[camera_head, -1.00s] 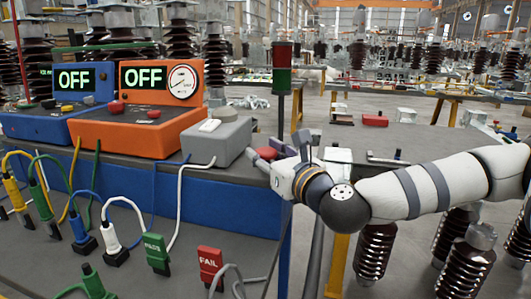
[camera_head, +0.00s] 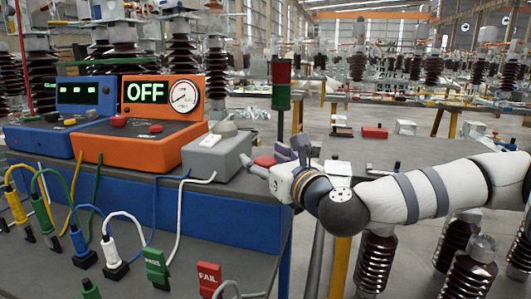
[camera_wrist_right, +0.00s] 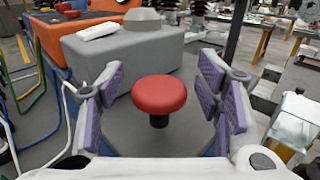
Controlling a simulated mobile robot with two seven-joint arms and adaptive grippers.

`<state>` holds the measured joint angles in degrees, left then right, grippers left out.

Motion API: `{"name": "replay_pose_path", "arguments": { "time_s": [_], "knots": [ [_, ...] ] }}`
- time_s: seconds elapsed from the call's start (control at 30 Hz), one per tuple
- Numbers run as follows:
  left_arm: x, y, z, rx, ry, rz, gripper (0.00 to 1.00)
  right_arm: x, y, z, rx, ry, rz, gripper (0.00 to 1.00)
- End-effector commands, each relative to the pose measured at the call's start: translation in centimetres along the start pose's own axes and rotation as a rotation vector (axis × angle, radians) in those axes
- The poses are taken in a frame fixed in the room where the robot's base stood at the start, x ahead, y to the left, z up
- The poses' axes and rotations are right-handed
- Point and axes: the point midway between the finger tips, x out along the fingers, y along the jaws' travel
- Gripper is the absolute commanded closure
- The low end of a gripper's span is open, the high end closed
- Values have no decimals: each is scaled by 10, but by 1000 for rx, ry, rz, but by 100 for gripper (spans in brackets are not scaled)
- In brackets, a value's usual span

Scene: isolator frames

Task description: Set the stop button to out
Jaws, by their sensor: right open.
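The stop button, a red mushroom head on a dark stem, stands on the bench just right of the grey box. It shows in the head view (camera_head: 265,161), partly behind my gripper, and in the middle of the right wrist view (camera_wrist_right: 158,94). My right gripper (camera_head: 272,167) is open, its purple-padded fingers in the right wrist view (camera_wrist_right: 163,95) on either side of the red head. A gap shows between each pad and the head. I cannot tell whether the button is in or out. My left gripper is not in view.
The grey box (camera_head: 218,157) with a white rocker stands beside the button. Left of it are an orange unit (camera_head: 130,148) reading OFF and a blue unit (camera_head: 40,138). A red-green lamp post (camera_head: 281,85) rises behind. Plugged cables line the bench front.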

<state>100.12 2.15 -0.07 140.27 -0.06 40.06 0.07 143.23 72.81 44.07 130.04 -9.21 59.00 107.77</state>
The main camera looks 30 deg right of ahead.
Motion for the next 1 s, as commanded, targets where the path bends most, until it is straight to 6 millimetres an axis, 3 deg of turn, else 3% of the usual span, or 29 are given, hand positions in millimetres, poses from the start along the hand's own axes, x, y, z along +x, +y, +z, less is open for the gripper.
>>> {"name": "replay_pose_path", "arguments": {
  "time_s": [0.3, 0.43, 1.0],
  "knots": [
    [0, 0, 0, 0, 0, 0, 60, 0, 0, 74, 2, -10, 0, 41],
    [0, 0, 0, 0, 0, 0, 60, 0, 0, 93, 0, -7, 0, 41],
    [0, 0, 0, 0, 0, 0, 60, 0, 0, 99, 1, -4, 0, 41]
  ]
}}
